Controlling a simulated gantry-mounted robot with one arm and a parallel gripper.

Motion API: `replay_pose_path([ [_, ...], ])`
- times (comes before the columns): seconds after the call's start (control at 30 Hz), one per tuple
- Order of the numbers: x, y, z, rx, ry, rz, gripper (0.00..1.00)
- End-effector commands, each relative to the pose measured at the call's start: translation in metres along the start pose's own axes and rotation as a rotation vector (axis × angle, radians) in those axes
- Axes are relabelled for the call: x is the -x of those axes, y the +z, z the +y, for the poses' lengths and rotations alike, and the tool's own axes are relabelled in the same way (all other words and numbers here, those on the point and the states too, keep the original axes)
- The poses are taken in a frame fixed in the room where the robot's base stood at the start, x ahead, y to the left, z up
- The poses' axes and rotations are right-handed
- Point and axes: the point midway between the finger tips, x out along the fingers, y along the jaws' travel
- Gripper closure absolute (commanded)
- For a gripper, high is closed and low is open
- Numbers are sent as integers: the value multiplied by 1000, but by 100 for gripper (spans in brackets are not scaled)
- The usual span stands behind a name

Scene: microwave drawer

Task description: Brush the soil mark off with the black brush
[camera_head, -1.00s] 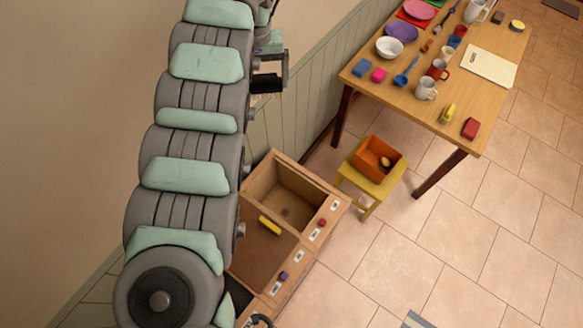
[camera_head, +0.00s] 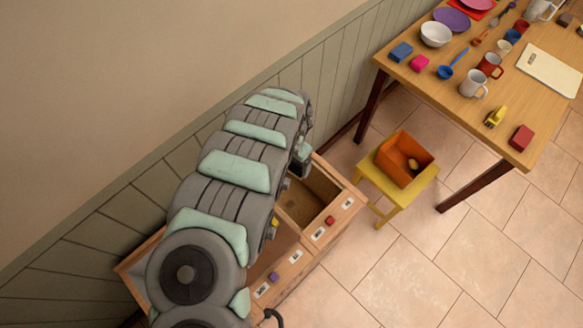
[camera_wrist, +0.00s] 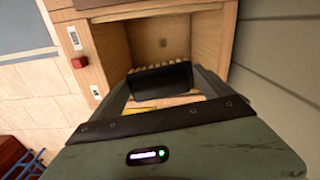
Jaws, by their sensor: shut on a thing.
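My gripper (camera_wrist: 165,84) is shut on the black brush (camera_wrist: 158,77), gripped between its two fingers. The brush's pale bristles show along its far edge. In the wrist view, the brush is in front of an open wooden compartment (camera_wrist: 118,50). A small dark mark (camera_wrist: 163,43) shows on an inner surface of the compartment, beyond the brush and apart from it. In the head view, the open compartment (camera_head: 322,184) is partly covered by my arm. The brush and the mark cannot be made out there.
The wooden unit has a red knob (camera_head: 330,220) and a purple knob (camera_head: 273,276) on its front. A yellow stool (camera_head: 374,181) bears an orange box (camera_head: 418,151). The table (camera_head: 440,92) holds dishes and mugs. The panelled wall (camera_head: 320,83) is close behind the unit.

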Motion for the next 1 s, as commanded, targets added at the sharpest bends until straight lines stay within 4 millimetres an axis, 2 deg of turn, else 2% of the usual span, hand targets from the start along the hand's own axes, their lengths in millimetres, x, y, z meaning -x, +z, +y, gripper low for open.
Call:
replay_pose_path([
  [0.03,-7,2,1,-7,-1,0,42],
  [0.27,-25,3,2,-13,-1,0,42],
  [1.0,-114,4,2,-11,0,-1,42],
])
